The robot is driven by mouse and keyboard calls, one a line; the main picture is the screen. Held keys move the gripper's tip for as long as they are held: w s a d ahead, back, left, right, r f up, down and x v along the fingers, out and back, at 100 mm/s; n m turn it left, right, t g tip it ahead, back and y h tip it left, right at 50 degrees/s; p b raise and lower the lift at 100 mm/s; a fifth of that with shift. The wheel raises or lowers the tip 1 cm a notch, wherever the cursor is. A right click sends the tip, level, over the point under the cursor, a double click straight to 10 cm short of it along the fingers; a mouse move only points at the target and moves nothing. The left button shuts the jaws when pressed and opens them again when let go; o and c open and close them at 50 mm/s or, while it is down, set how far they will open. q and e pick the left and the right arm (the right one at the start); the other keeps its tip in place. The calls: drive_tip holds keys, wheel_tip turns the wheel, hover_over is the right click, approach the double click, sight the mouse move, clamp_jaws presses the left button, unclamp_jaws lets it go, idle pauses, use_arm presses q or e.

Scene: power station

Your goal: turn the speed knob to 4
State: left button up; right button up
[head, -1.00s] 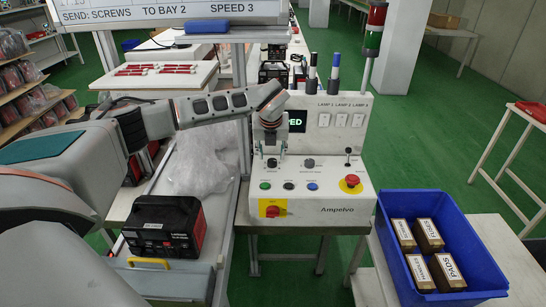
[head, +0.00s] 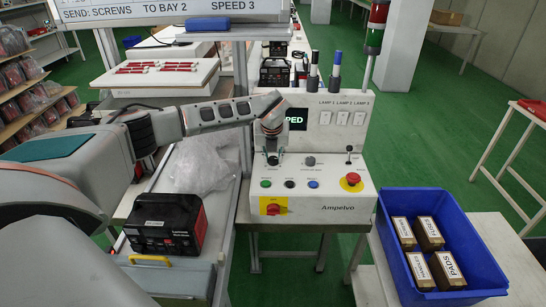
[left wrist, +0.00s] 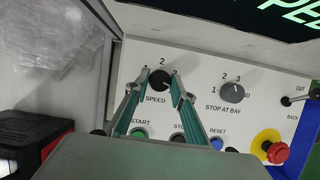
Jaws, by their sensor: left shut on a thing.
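The speed knob (left wrist: 160,80) is a dark round knob on the white control panel, with SPEED printed below it and a 2 above it. Other scale numbers are partly covered by the fingers, and I cannot read the pointer's setting. My left gripper (left wrist: 156,86) has one finger on each side of the knob and is shut on it. In the head view, my left gripper (head: 272,155) reaches down to the panel's upper left and mostly hides the knob. My right gripper is not in view.
The STOP AT BAY knob (left wrist: 232,92) is right of the speed knob. Green, black and blue buttons (head: 313,184) line the panel's front, with a red emergency button (head: 352,179) at right. A whiteboard (head: 170,12) reads SPEED 3. A blue crate (head: 398,275) holds boxes.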

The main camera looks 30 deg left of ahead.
use_arm(q)
drive_tip(key=shift+a+m, duration=0.15)
drive_tip(key=shift+m, duration=0.65)
drive_tip(key=shift+m+t+h, duration=0.3)
drive_tip(key=shift+m+h, duration=0.2)
drive_tip(key=shift+m, duration=0.1)
drive_tip(key=o, duration=1.1)
drive_tip(key=shift+r, duration=0.1)
drive_tip(key=v, duration=1.2)
